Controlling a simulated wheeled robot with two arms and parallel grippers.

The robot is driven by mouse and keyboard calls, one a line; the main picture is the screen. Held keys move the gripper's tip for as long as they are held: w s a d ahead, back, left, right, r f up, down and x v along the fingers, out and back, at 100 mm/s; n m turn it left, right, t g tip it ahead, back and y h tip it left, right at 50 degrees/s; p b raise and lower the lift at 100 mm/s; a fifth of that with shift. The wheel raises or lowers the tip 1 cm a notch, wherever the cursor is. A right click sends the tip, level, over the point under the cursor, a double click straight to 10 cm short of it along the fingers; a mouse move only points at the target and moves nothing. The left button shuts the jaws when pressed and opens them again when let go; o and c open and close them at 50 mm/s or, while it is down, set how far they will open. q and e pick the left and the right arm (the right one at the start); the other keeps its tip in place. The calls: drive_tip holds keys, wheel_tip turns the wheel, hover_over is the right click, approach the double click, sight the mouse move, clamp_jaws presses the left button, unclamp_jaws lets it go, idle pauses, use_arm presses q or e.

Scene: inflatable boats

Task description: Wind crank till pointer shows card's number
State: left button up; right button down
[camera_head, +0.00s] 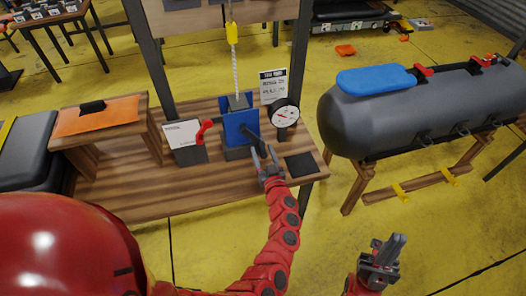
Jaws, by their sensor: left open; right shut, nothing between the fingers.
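A blue winch box (236,128) stands on the wooden bench. A dark crank arm (252,132) sticks out from its front right. A red handle (204,130) shows at its left side. A round white dial (285,114) with a red pointer stands to the right; its numbers are too small to read. A white card (273,84) with dark print stands behind it, its number unclear. My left gripper (266,160) is open at the lower end of the crank arm; I cannot tell whether it touches. My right gripper (392,246) is shut and empty, away from the bench.
A rope with a yellow fitting (232,32) rises from the winch. A second white card (183,134) stands at left. A dark square pad (300,164) lies on the bench's right. A grey inflatable tube (420,112) on a wooden stand is at right. Yellow floor is clear between.

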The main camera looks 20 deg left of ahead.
use_arm(q)
clamp_jaws()
idle(0.3)
idle(1.1)
